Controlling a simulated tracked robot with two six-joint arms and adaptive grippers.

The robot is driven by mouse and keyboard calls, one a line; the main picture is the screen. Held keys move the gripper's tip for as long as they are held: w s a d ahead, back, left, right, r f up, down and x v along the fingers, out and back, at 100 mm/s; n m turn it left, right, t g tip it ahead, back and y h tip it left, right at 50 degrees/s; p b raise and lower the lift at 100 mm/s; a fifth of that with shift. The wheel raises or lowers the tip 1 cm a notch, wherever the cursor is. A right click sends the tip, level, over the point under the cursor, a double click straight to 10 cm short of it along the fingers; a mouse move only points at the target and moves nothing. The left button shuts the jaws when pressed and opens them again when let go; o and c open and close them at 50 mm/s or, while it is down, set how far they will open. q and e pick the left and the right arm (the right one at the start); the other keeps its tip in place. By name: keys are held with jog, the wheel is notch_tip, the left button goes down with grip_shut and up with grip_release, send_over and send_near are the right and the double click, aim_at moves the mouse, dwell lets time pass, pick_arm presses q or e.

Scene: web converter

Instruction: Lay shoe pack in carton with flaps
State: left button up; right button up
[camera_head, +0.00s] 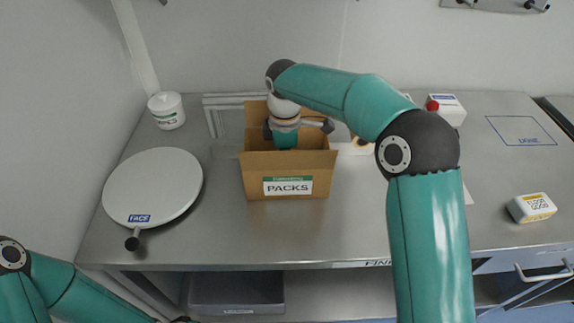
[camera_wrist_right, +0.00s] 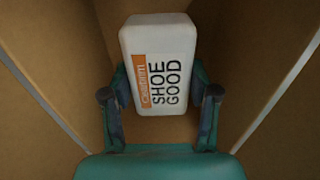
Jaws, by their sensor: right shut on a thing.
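The shoe pack (camera_wrist_right: 158,65) is a white block with rounded edges, an orange stripe and the words SHOE GOOD. In the right wrist view it is between the fingers of my right gripper (camera_wrist_right: 160,100), which is shut on it. Brown carton walls (camera_wrist_right: 40,60) surround both, so the pack is inside the carton. In the head view the carton (camera_head: 257,168) stands open with raised flaps and a PACKS label. My right arm reaches down into it, and the gripper's fingers and the pack are hidden there. Whether the pack touches the carton floor I cannot tell.
A round grey plate (camera_head: 155,187) labelled FACE lies left of the carton. A white tub (camera_head: 166,110) stands behind it. A yellow and white pack (camera_head: 532,207) lies at the right, near an empty outlined area (camera_head: 520,130). A white box (camera_head: 447,108) stands at the back.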

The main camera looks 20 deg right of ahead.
jog(key=shift+f, duration=1)
jog(key=shift+f, duration=0.1)
jog(key=o, duration=1.3)
jog(key=shift+c, duration=0.2)
notch_tip(320, 180, up, 12)
jog(key=shift+r+p, duration=0.1)
jog(key=shift+p, duration=0.35)
